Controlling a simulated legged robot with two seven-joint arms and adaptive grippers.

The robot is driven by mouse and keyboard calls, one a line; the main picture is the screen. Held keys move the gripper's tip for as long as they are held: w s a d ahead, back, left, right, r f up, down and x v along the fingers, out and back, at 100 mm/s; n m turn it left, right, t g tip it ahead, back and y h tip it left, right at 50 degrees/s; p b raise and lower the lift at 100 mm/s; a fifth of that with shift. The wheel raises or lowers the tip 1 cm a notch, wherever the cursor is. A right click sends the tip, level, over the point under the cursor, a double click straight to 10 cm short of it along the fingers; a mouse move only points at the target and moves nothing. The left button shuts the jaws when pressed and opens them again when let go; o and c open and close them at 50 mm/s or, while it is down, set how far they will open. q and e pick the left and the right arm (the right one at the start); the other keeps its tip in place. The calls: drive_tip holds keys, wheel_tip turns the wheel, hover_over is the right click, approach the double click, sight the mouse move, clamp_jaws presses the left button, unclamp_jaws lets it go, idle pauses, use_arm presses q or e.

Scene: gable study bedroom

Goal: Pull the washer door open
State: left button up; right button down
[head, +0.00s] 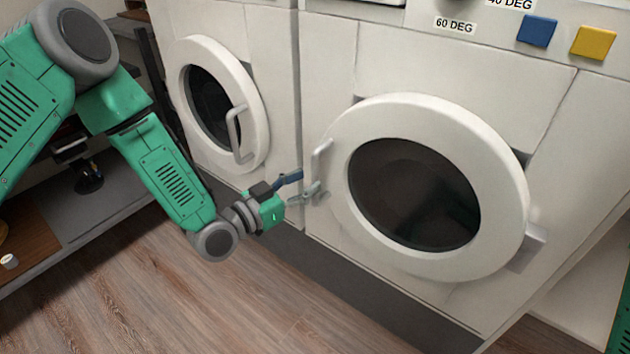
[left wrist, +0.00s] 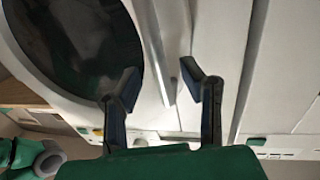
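The right-hand washer door (head: 349,235) is a thick white ring around dark round glass, and it looks closed. Its pale bar handle (head: 318,160) is on the ring's left side, and a hinge block is on the right. My left gripper (head: 308,183) is open just left of the handle's lower end, with its fingers pointing at it. In the left wrist view a pale bar, which looks like the handle (left wrist: 157,55), lies beyond and between the two spread fingertips (left wrist: 162,82). I cannot tell whether they touch it. My right gripper is not in view.
A second washer with a closed round door (head: 251,88) and its own handle stands to the left. Blue (head: 537,31) and yellow (head: 593,43) buttons are on the upper panel. A low shelf (head: 100,205) stands at the left. The wooden floor (head: 250,310) in front is clear.

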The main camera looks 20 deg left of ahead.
sight(314, 201)
use_arm(q)
drive_tip(key=shift+b+x, duration=0.3)
drive_tip(key=shift+x, duration=1.35)
clamp_jaws()
drive_tip(key=shift+s+a, duration=0.1)
